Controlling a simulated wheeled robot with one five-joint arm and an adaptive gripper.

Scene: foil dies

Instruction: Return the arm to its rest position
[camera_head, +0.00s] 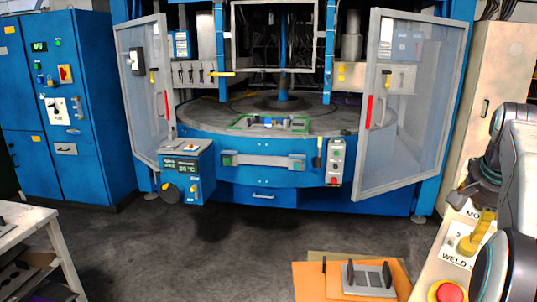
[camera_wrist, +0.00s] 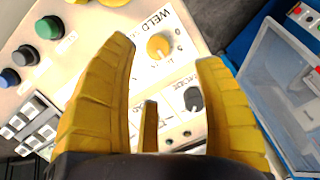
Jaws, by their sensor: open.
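My gripper (camera_wrist: 168,50) is open in the wrist view, its yellow fingers spread with nothing held between them. Beyond the fingertips is a cream control panel (camera_wrist: 205,128) with a yellow knob (camera_wrist: 160,46) marked WELD and a dark knob (camera_wrist: 193,98) lower down. The yellow knob shows between the tips; I cannot tell whether a finger touches it. In the head view my arm stands at the right edge, and the yellow gripper (camera_head: 484,230) reaches down beside the panel's WELD label, partly hidden by my own arm links.
A red button (camera_head: 447,292) sits low on the panel. A blue machine with a round table (camera_head: 340,125) and two open glazed doors (camera_head: 410,110) stands ahead. An orange board (camera_head: 310,282) lies at the bottom. A white bench (camera_head: 28,222) is at left. Floor between is clear.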

